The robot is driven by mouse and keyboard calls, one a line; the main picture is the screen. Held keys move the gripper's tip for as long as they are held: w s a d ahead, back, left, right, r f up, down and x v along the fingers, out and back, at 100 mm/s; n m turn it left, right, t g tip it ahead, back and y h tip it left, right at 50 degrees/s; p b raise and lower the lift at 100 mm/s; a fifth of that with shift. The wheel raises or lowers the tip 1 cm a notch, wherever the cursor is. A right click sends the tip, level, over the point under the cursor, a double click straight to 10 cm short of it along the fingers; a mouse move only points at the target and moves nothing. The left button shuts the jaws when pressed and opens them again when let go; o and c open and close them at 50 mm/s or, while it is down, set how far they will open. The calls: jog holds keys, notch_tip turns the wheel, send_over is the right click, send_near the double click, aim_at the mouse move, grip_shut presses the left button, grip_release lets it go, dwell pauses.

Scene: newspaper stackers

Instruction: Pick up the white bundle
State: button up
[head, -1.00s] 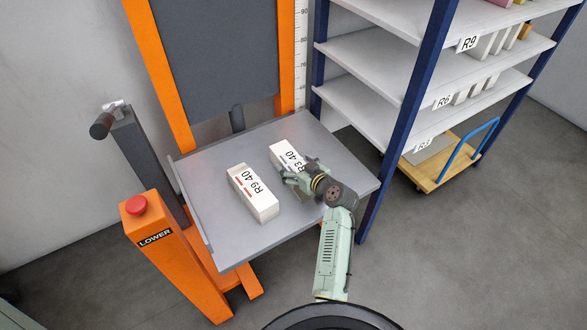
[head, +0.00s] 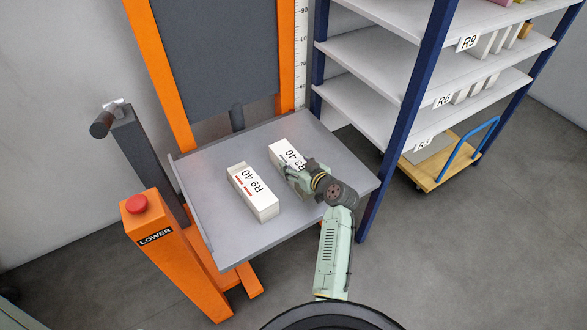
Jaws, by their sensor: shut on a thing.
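Two white bundles lie on the grey lift platform (head: 215,232). The left white bundle (head: 262,208) is labelled "R9 40" and stands apart from my gripper. The right white bundle (head: 280,147) has a label ending in "3 40"; its first letter is hard to read. My gripper (head: 291,176) is shut on the near end of this right bundle, which still appears to rest on the platform. The gripper hides that near end, and the fingertips are small and partly hidden.
The orange lift's mast stands behind the platform, and its post with a red button (head: 136,204) is at the left. A blue-framed shelf rack (head: 410,95) stands close to the right. A wooden trolley (head: 430,178) sits under it.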

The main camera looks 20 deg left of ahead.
jog(key=shift+s+f, duration=0.1)
jog(key=shift+f, duration=0.1)
grip_shut()
jog(key=shift+r, duration=0.15)
